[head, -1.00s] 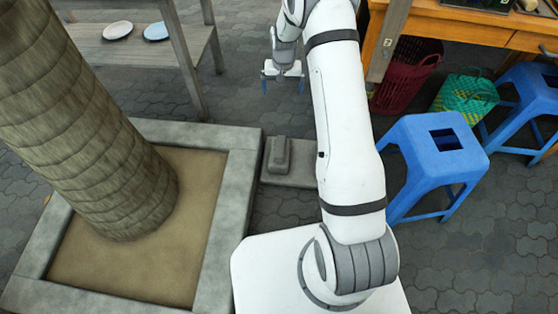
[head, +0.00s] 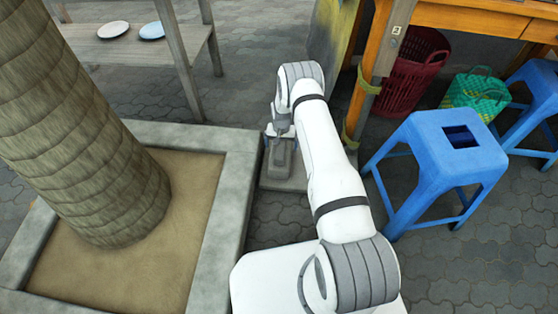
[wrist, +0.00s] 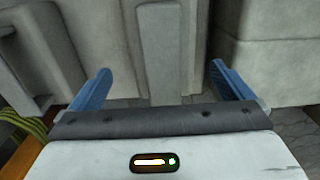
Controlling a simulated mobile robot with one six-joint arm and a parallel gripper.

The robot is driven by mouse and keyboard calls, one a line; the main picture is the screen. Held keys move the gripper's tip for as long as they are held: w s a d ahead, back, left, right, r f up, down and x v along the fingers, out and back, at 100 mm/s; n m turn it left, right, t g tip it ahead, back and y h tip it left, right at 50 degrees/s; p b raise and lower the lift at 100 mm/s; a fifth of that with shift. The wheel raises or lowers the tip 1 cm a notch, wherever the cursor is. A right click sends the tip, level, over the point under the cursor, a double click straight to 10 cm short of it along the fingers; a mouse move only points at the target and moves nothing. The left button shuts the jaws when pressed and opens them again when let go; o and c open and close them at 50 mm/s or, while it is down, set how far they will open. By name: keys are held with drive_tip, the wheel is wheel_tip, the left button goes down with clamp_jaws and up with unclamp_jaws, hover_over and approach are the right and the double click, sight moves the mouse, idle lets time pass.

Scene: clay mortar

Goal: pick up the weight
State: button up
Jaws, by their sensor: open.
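The weight (head: 281,162) is a small grey block with a raised top, on a low grey stone slab (head: 290,184) beside the tree planter. My gripper (head: 281,130) is low at the weight's far end and partly covers it in the head view. In the wrist view my gripper (wrist: 160,78) is open, with its two blue fingers spread wide. A grey raised block, seemingly the weight (wrist: 166,45), shows between and beyond the fingers. Whether the fingers reach down beside it or hang above it, I cannot tell.
A stone planter (head: 233,190) with a thick trunk (head: 85,130) stands close at the left. A blue stool (head: 440,165), a red basket (head: 412,75) and a green basket (head: 476,95) are at the right. A shelf with two plates is at the back left.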

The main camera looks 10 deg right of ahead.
sight(280, 147)
wheel_tip(280, 147, down, 5)
drive_tip(key=shift+w+a+f+b, duration=0.1)
drive_tip(key=shift+a+b, duration=0.05)
drive_tip(key=shift+b, duration=1.1)
drive_tip(key=shift+c, duration=0.4)
drive_tip(key=c, duration=1.7)
drive_tip(key=shift+w+r, duration=0.2)
drive_tip(key=shift+r, duration=0.1)
drive_tip(key=shift+c, duration=0.5)
